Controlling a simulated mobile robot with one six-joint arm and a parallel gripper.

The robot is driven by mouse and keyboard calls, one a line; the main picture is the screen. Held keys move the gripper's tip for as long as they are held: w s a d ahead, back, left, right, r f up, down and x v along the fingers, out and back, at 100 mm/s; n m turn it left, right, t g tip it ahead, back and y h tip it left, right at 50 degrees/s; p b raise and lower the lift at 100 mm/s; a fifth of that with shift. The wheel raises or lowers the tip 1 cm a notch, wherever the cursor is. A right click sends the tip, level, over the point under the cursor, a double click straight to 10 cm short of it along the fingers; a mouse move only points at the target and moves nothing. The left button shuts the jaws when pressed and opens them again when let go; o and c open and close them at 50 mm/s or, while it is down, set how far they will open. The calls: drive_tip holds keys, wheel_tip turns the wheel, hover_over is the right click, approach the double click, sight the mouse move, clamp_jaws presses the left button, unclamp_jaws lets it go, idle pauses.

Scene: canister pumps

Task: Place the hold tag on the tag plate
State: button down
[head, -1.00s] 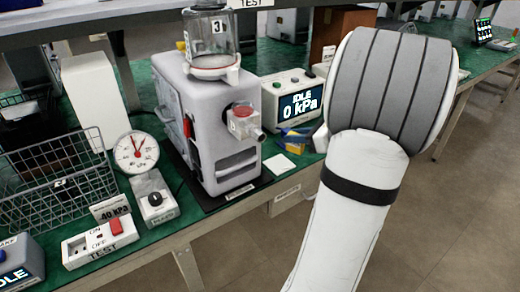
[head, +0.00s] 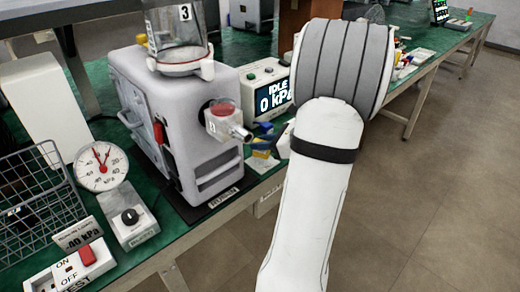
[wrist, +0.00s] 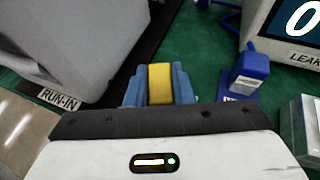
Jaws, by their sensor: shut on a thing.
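My gripper (wrist: 158,72) is shut on a yellow piece (wrist: 160,88), which I take to be the hold tag. The piece sits between the two blue fingers in the wrist view. In the head view my gripper (head: 268,146) is low by the right side of the grey pump, with a bit of yellow showing. A white flat patch (head: 262,165), perhaps the tag plate, shows just under the gripper in the head view. It is partly covered, and I cannot tell whether the yellow piece touches it. I cannot make out the plate in the wrist view.
The grey pump (head: 172,125) stands close on the left, its outlet sticking out towards my gripper. A gauge (head: 101,167) and wire basket (head: 35,205) are farther left.

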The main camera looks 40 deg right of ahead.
drive_tip(key=shift+f, duration=0.8)
drive_tip(key=shift+f, duration=0.1)
drive_tip(key=c, duration=1.3)
unclamp_jaws()
drive_tip(key=shift+o, duration=0.2)
drive_tip(key=shift+s+r, duration=0.1)
drive_tip(key=shift+r, duration=0.1)
drive_tip(key=p+v, duration=0.2)
drive_tip(key=v, duration=0.9)
drive_tip(key=shift+s+d, duration=0.2)
drive_tip(key=shift+s, duration=0.15)
